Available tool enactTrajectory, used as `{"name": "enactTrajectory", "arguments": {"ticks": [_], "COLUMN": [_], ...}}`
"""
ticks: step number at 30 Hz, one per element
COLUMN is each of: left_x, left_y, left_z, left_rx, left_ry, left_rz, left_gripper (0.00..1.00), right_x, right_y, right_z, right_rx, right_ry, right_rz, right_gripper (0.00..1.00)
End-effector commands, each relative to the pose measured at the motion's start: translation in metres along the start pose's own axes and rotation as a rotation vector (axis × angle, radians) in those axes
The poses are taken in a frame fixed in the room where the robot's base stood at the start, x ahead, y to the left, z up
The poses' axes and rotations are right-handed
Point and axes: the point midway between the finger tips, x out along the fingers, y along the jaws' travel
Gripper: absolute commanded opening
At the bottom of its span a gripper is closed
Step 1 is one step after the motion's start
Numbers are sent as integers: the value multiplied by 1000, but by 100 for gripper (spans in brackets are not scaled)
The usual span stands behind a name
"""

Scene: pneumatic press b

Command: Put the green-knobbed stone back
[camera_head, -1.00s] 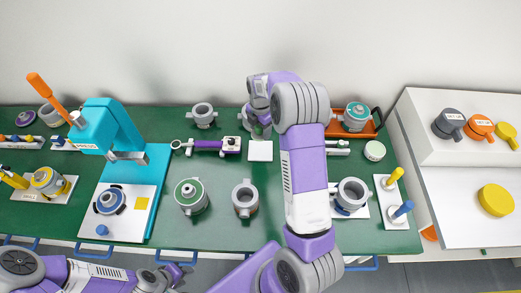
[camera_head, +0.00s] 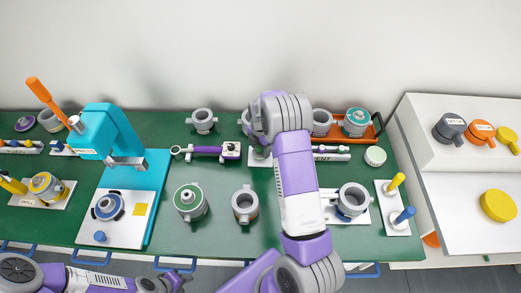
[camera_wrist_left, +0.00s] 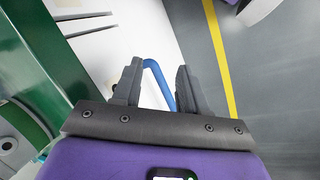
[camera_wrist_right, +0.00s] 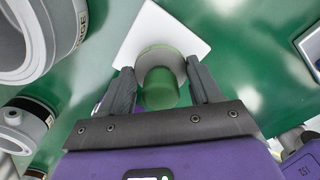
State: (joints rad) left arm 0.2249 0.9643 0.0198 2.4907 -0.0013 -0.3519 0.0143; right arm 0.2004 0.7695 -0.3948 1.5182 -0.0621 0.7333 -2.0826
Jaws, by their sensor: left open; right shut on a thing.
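The green-knobbed stone (camera_wrist_right: 158,90) shows in the right wrist view, its green knob between my right fingers and a greyish round body beyond. My right gripper (camera_wrist_right: 160,85) is shut on the knob. Beyond the stone is a square white pad (camera_wrist_right: 143,28); I cannot tell whether the stone touches it. In the head view the pad (camera_head: 258,162) is partly covered by my right arm, which hides the right gripper and stone. My left gripper (camera_wrist_left: 158,68) is open and empty, off the front edge of the table, with a blue handle (camera_wrist_left: 160,82) beyond its fingers.
Grey pots stand near the right gripper, including a front one (camera_head: 245,205) and a back one (camera_head: 203,121). A green-topped pot (camera_head: 190,200) is front left. The turquoise press (camera_head: 108,130) stands left; an orange tray (camera_head: 377,128) lies back right.

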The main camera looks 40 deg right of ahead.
Motion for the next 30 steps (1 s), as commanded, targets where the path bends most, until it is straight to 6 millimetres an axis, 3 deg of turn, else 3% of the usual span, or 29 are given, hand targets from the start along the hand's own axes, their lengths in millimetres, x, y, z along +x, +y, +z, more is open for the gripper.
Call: {"name": "enactTrajectory", "arguments": {"ticks": [3,17,18,22,30], "left_x": [2,8,7,7,6], "left_y": [-1,-3,-3,-2,-2], "left_z": [0,0,0,0,0], "left_rx": [0,0,0,0,0], "left_ry": [0,0,0,0,0], "left_rz": [0,0,0,0,0], "left_gripper": [43,43,43,43,43], "right_x": [13,20,19,18,18], "right_y": [1,1,0,0,1], "right_z": [0,0,0,0,0], "right_rx": [0,2,2,1,0], "right_ry": [0,0,1,0,0], "right_rz": [2,3,2,2,2], "right_gripper": [5,5,70,89,89]}}
